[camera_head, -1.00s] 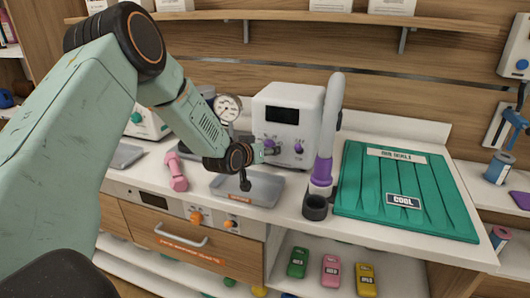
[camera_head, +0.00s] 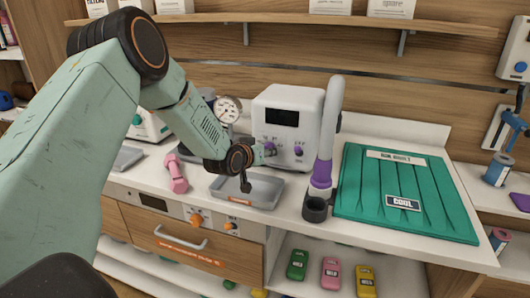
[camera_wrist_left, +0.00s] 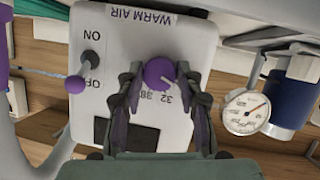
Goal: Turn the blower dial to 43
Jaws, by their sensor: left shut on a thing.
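The blower is a white box (camera_head: 287,106) with a dark display, standing on the counter. Its purple dial (camera_wrist_left: 159,72) carries a white pointer mark and has the numbers 38 and 32 printed beside it; the pointer is on the 32 side. The wrist view shows the panel upside down, with the words WARM AIR. My left gripper (camera_wrist_left: 160,80) is shut on the dial, one finger on each side; in the head view its tips (camera_head: 269,150) reach the blower's front and partly hide the dial. My right gripper is not in view.
A purple-tipped lever (camera_wrist_left: 75,84) marked ON and OFF sits beside the dial. A white and purple wand (camera_head: 327,135) stands in a dark holder right of the blower. A grey tray (camera_head: 265,200) lies below my gripper, a pressure gauge (camera_head: 228,110) behind, a green mat (camera_head: 405,215) right.

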